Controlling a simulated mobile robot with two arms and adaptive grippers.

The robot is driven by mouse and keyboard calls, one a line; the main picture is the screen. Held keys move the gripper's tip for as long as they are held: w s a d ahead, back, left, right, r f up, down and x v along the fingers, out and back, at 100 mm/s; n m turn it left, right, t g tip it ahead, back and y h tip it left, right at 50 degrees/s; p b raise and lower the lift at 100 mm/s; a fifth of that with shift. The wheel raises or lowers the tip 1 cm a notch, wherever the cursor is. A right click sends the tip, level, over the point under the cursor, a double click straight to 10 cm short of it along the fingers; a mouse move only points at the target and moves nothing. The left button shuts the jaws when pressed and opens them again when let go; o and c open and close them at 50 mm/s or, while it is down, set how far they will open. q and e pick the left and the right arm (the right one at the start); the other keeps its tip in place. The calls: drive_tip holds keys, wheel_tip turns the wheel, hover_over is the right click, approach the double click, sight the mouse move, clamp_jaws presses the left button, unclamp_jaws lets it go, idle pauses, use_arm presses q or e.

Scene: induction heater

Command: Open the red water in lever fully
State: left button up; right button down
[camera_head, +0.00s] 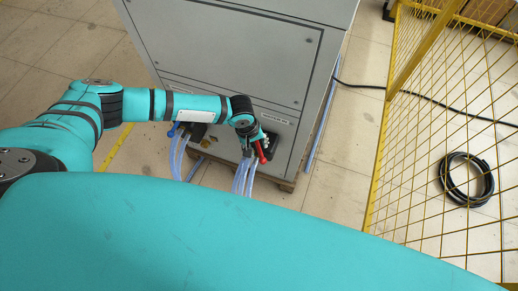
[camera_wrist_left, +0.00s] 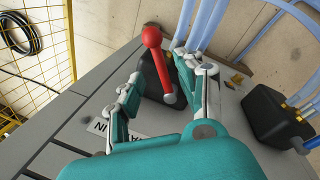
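The red water in lever (camera_head: 261,153) is on the lower front of the grey cabinet (camera_head: 235,50), near its right corner. In the left wrist view the lever (camera_wrist_left: 154,50) is a red rod with a round knob, in front of a black valve block (camera_wrist_left: 152,78). My left gripper (camera_wrist_left: 158,70) is open, with one finger on each side of the rod and the knob reaching past the fingertips. I cannot tell whether either finger touches the rod. In the head view the left gripper (camera_head: 256,143) partly hides the valve. My right gripper is not in view.
A second black block (camera_wrist_left: 272,112) with a blue lever (camera_head: 172,130) is left of the red one in the head view. Clear hoses (camera_head: 243,178) hang below the valves. A yellow mesh fence (camera_head: 400,120) and coiled black hose (camera_head: 467,180) are at the right.

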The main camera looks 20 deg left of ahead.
sight(260, 152)
use_arm(q)
drive_tip(key=shift+w+d+f, duration=0.1)
drive_tip(key=shift+d+f, duration=0.05)
drive_tip(key=shift+f, duration=0.85)
drive_tip(key=shift+w+d+f, duration=0.1)
drive_tip(key=shift+d+f, duration=0.05)
drive_tip(key=shift+f, duration=0.85)
clamp_jaws()
